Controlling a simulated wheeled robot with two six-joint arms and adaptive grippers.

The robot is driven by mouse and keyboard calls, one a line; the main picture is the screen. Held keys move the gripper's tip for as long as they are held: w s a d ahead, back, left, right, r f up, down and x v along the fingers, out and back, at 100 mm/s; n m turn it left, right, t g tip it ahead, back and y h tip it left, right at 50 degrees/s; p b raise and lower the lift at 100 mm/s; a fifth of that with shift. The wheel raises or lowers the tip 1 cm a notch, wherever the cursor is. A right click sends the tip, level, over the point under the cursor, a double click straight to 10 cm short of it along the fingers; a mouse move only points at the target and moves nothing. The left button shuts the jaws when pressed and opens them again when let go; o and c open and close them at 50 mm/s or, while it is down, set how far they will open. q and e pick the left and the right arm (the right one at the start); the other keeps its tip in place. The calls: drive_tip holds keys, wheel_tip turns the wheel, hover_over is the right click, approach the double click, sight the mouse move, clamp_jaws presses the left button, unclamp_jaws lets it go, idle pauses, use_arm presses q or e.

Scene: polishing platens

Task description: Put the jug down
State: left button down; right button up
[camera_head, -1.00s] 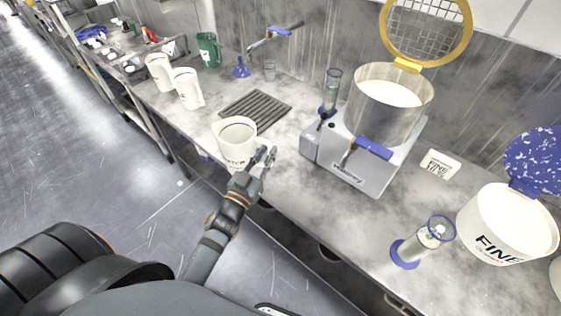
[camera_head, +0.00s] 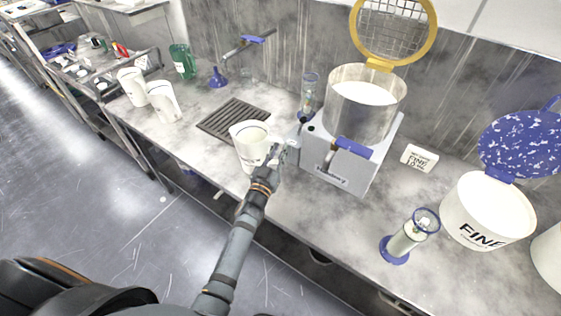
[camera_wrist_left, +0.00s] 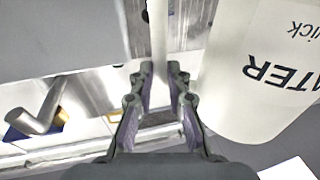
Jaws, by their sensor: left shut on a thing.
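The white jug (camera_head: 248,150) with dark lettering is at the front of the counter, between the drain grate and the grey machine. Its side with the letters "TER" also shows at the right of the left wrist view (camera_wrist_left: 262,75). My left gripper (camera_head: 279,152) is at the jug's right side, close to the machine. In the left wrist view my left gripper (camera_wrist_left: 161,72) is shut on the jug's pale handle, which runs up between the fingers. The jug's base is hidden by my arm, so I cannot tell whether it touches the counter. My right gripper is not in view.
The grey machine (camera_head: 330,172) with a clear bowl stands just right of the jug. The drain grate (camera_head: 228,118) lies behind left. Two white jugs (camera_head: 164,103) stand further left. A cylinder with blue base (camera_head: 405,238) and the FINE tub (camera_head: 478,222) are at right.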

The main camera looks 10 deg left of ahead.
use_arm(q)
drive_tip(key=f, duration=0.1)
drive_tip(key=f+b, duration=0.1)
drive_tip(key=f, duration=0.2)
drive_tip(key=shift+w+d+b, duration=0.2)
drive_tip(key=shift+w+b, duration=0.15)
drive_tip(key=shift+f, duration=0.15)
drive_tip(key=c, duration=1.3)
unclamp_jaws()
